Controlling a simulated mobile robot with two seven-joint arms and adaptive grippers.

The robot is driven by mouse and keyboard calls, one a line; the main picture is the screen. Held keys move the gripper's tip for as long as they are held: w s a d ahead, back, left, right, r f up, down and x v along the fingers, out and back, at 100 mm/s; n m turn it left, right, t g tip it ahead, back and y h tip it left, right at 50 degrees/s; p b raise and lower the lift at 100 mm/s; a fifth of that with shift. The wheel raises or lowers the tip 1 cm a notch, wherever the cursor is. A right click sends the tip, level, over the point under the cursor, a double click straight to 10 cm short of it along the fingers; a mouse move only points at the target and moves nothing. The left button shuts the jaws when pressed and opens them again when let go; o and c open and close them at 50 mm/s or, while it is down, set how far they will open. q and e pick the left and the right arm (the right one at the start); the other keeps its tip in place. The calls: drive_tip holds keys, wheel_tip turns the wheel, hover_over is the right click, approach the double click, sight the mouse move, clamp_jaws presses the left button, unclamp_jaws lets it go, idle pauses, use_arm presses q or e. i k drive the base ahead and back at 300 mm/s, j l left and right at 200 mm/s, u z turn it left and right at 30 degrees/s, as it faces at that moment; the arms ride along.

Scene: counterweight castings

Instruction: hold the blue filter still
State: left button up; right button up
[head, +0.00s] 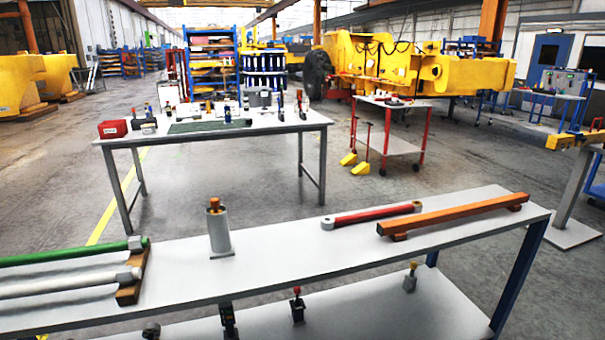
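I cannot pick out a blue filter with certainty. Some small blue items stand on the grey work table (310,122) in the middle distance, among them a small blue upright item (227,114). They are too small to identify. A blue rack (263,72) behind that table holds several dark cylinders, also too far to tell. Neither of my grippers is in view, and nothing is seen being held.
A near bench (290,245) crosses the front with a grey cylinder (219,232), a red-handled bar (372,214), an orange beam (455,214) and green (65,254) and white rods. A red trolley (402,143) stands behind. Floor between the tables is mostly clear.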

sight(227, 108)
drive_tip(key=i+l+z, duration=0.2)
drive_tip(key=l+z, duration=0.25)
drive_tip(key=i+l+z, duration=0.25)
drive_tip(key=l+z, duration=0.2)
drive_tip(key=i+l+z, duration=0.55)
drive_tip(key=z, duration=0.3)
drive_tip(key=i+l+z, duration=0.15)
drive_tip(key=i+z, duration=0.15)
drive_tip(key=i, duration=0.4)
drive_tip(key=i+z, duration=0.3)
drive_tip(key=i, duration=0.4)
drive_tip(key=i+u, duration=0.15)
drive_tip(key=i, duration=0.6)
drive_tip(key=i+l+u, duration=0.1)
drive_tip(key=i, duration=0.6)
drive_tip(key=i+u, duration=0.65)
drive_tip(key=u, duration=0.15)
drive_tip(key=i+l+u, duration=0.1)
drive_tip(key=i+u, duration=0.25)
drive_tip(key=i+j+u, duration=0.15)
drive_tip(key=i+u, duration=0.45)
drive_tip(key=u, duration=0.25)
drive_tip(key=i+u, duration=0.75)
drive_tip(key=i, duration=1)
drive_tip(key=i+l+u, duration=0.2)
drive_tip(key=i, duration=1.25)
